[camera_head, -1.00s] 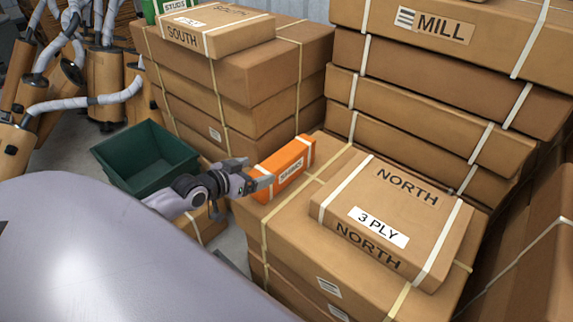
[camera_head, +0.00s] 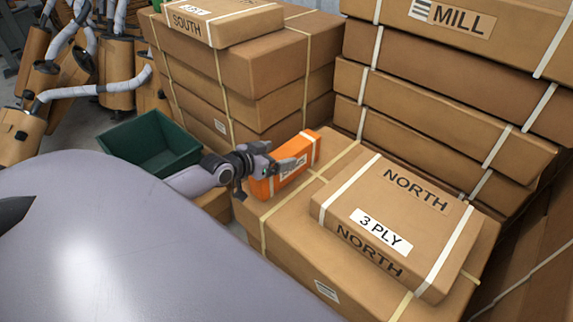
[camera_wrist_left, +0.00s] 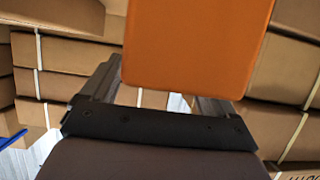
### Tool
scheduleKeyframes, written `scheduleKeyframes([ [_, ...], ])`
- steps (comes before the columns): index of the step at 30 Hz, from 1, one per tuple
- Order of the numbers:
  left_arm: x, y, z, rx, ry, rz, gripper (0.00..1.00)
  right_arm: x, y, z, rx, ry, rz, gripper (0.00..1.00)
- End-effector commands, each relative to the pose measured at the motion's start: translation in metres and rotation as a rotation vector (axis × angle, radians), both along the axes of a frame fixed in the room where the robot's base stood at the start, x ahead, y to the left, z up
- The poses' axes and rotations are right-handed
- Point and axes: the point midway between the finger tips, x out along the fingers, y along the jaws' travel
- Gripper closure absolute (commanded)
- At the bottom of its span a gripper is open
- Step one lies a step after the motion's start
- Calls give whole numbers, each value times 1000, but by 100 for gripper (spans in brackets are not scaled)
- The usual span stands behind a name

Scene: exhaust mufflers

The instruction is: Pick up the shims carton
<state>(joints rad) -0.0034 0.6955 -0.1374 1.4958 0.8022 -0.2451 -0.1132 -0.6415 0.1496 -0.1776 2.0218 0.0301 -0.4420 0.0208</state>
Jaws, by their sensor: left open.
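The orange shims carton (camera_head: 299,146) with white bands stands upright on the left end of a large cardboard carton (camera_head: 283,212). My left gripper (camera_head: 284,165) is open at the carton's near side, and its fingers cover part of the label. In the left wrist view, the orange carton (camera_wrist_left: 195,45) fills the upper middle, in front of the open jaws. One finger shows on each side of its lower part. I cannot tell whether the fingers touch it. My right gripper is not in view.
A flat carton marked NORTH and 3 PLY (camera_head: 395,220) lies right of the shims carton. Tall strapped stacks stand behind left (camera_head: 250,75) and behind right (camera_head: 440,95). A green bin (camera_head: 150,145) and several mufflers (camera_head: 30,140) are at the left.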

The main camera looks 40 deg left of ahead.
Motion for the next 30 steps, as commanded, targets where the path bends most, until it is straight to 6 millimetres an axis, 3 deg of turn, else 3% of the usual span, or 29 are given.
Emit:
scheduleKeyframes([
  [7,24,0,-10,0,-1,1,12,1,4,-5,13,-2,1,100],
  [17,28,-1,-11,0,1,0,12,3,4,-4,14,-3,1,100],
  [18,28,-1,-11,0,1,0,15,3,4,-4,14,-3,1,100],
  [19,28,-1,-11,0,1,0,25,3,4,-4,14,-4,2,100],
  [26,28,0,-11,0,1,0,100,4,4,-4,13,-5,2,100],
  [30,29,0,-10,1,-3,0,100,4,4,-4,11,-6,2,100],
])
